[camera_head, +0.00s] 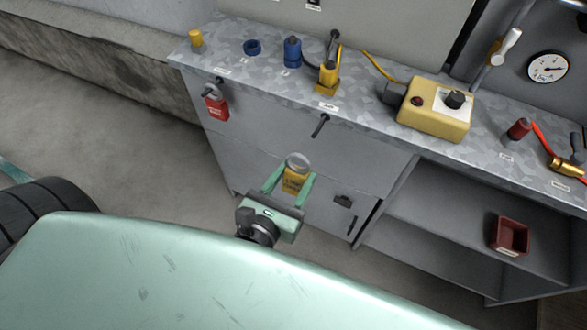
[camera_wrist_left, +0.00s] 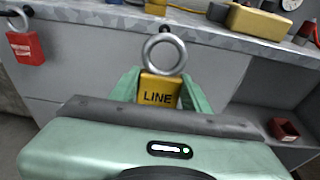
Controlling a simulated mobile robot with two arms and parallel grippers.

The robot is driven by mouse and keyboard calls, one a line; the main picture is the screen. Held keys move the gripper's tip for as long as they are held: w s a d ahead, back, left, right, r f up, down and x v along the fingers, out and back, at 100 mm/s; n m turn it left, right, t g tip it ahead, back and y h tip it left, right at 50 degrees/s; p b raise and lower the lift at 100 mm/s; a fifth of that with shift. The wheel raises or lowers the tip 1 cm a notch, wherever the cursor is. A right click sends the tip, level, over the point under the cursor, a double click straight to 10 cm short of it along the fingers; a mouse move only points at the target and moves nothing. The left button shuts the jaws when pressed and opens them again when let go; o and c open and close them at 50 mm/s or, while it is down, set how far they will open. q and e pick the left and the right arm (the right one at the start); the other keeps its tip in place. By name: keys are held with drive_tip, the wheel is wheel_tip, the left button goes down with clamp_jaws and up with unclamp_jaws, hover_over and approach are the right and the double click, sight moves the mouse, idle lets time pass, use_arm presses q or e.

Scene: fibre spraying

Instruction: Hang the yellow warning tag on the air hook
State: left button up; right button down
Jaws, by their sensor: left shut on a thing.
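The yellow warning tag (camera_head: 293,182) with its grey ring (camera_head: 298,161) is held upright between the green fingers of my left gripper (camera_head: 290,184). In the left wrist view the tag (camera_wrist_left: 160,91) reads "LINE" and its ring (camera_wrist_left: 164,54) stands up above the fingers. A dark hook (camera_head: 320,125) sticks out of the cabinet front, under a small white label too small to read for certain. In the head view the ring is below and left of this hook, apart from it. In the left wrist view the hook (camera_wrist_left: 165,30) shows just above the ring's top. My right gripper is not in view.
A red tag (camera_head: 216,107) hangs on another hook at the left. On the counter stand blue and yellow fittings (camera_head: 292,52), a yellow box with a knob (camera_head: 436,108) and a red-hosed valve (camera_head: 567,164). A red bin (camera_head: 509,235) sits on the shelf at right.

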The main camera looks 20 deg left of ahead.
use_arm(q)
drive_tip(key=shift+r+p+x, duration=0.15)
drive_tip(key=shift+p+x, duration=0.1)
drive_tip(key=shift+x, duration=0.8)
drive_tip(key=shift+r+p+x, duration=0.2)
drive_tip(key=shift+p+x, duration=0.05)
drive_tip(key=shift+x, duration=0.8)
drive_tip(key=x, duration=0.6)
drive_tip(key=shift+w+p, duration=0.15)
drive_tip(key=shift+p, duration=0.2)
drive_tip(key=shift+f, duration=0.2)
drive_tip(key=o, duration=1.5)
